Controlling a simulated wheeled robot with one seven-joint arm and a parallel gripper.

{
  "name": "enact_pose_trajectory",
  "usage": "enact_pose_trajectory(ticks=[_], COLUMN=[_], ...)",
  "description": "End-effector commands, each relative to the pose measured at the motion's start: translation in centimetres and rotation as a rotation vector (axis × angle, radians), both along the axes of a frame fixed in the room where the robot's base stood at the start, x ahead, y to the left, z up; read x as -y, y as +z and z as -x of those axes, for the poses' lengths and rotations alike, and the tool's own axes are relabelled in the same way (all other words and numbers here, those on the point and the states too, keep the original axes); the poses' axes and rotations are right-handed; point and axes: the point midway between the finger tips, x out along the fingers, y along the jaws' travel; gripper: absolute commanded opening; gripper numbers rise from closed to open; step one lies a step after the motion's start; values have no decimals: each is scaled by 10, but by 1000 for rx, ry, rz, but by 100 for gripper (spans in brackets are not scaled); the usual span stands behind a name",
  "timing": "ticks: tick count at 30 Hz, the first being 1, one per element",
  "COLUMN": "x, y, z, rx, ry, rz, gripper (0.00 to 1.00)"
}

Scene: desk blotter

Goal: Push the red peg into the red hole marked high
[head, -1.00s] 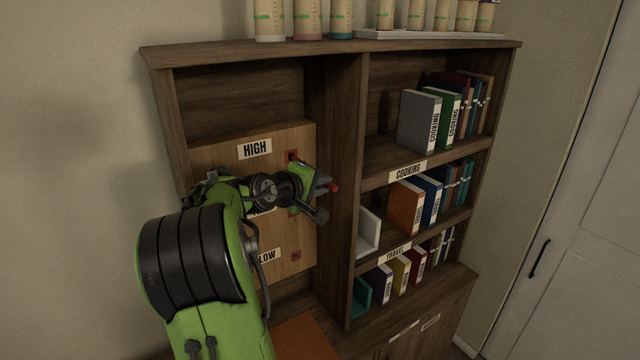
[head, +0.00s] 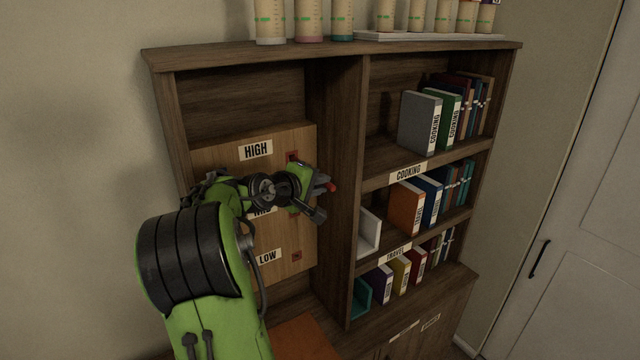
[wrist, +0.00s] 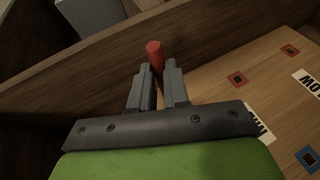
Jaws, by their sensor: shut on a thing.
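The red peg (wrist: 155,54) is clamped between the fingertips of my gripper (wrist: 158,68), its rounded end sticking out past them. In the head view the peg (head: 331,187) shows as a small red tip at my gripper (head: 322,187), in front of the shelf's middle divider. The wooden board (head: 215,158) stands in the left bay. Its HIGH label (head: 256,149) is at the top, with a red-marked hole (head: 293,155) to the right, just above my gripper. The peg is apart from this hole.
The LOW label (head: 267,256) and a reddish hole (head: 296,255) are lower on the board; my arm partly covers the middle label. The wooden divider (head: 341,250) stands close right of my gripper. Shelves with books (head: 419,122) are further right.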

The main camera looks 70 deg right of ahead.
Motion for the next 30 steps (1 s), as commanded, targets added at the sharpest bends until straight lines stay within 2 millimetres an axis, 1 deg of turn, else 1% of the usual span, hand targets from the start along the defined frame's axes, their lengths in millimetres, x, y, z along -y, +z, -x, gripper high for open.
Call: enact_pose_trajectory(ticks=[30], x=[17], y=[1], z=[-19], rx=[-1], ry=[-1], rz=[1], gripper=[0])
